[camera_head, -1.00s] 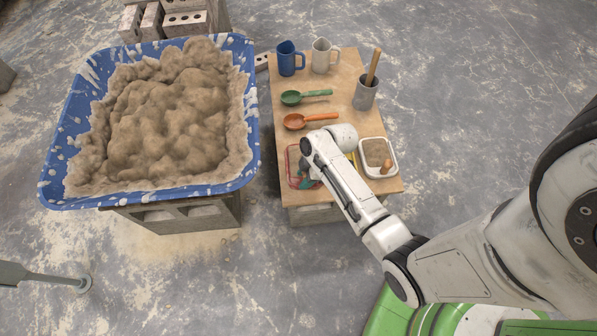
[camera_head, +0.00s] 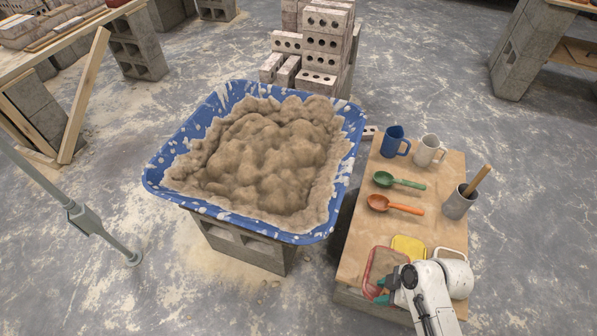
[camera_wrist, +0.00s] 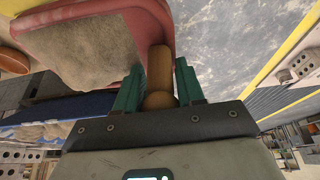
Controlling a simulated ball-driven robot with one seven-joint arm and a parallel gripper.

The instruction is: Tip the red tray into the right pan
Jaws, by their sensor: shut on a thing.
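The red tray (camera_head: 385,265) is at the front left of the brown-topped table, with sand-coloured stuff in it. In the wrist view the red tray (camera_wrist: 80,45) fills the upper left. My gripper (camera_wrist: 158,85) has its green fingers around the tray's wooden handle (camera_wrist: 159,66). In the head view my gripper (camera_head: 383,291) is at the tray's near edge, partly hidden by my wrist. I cannot tell whether the tray is lifted. A yellow container (camera_head: 408,246) is behind and right of it. A white tray (camera_head: 459,252) is further right, mostly hidden by my arm. I cannot tell which is the right pan.
A blue tub (camera_head: 160,185) heaped with mortar stands on blocks left of the table. Orange (camera_head: 397,205) and green (camera_head: 400,181) scoops, blue (camera_head: 393,141) and white (camera_head: 428,150) mugs and a grey cup (camera_head: 458,205) with a stick stand behind the trays. Bricks (camera_head: 320,45) are stacked behind.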

